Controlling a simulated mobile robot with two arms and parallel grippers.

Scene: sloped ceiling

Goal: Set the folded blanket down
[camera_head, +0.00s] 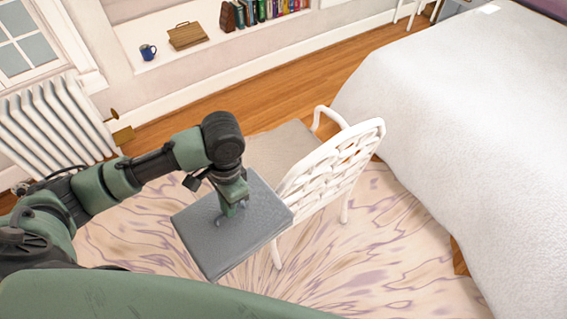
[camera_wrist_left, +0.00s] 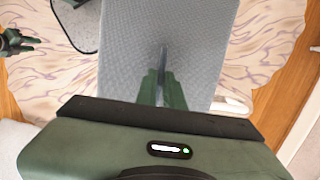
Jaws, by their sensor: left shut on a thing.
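The folded blanket (camera_head: 252,238) is a grey, flat, textured slab in the middle of the head view. My left gripper (camera_head: 231,212) comes down on it from above and is shut on it. In the left wrist view the blanket (camera_wrist_left: 185,50) extends away from the two green fingers (camera_wrist_left: 161,98), which pinch a raised ridge of it. The blanket is held in front of the white chair and overlaps the chair's edge in the head view; I cannot tell if they touch.
A white chair with a woven back (camera_head: 335,165) and a beige seat (camera_head: 280,150) stands just beyond the blanket. A bed with a white cover (camera_head: 465,120) fills the right side. A patterned rug (camera_head: 375,250) covers the floor. A white radiator (camera_head: 55,125) stands at the left wall.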

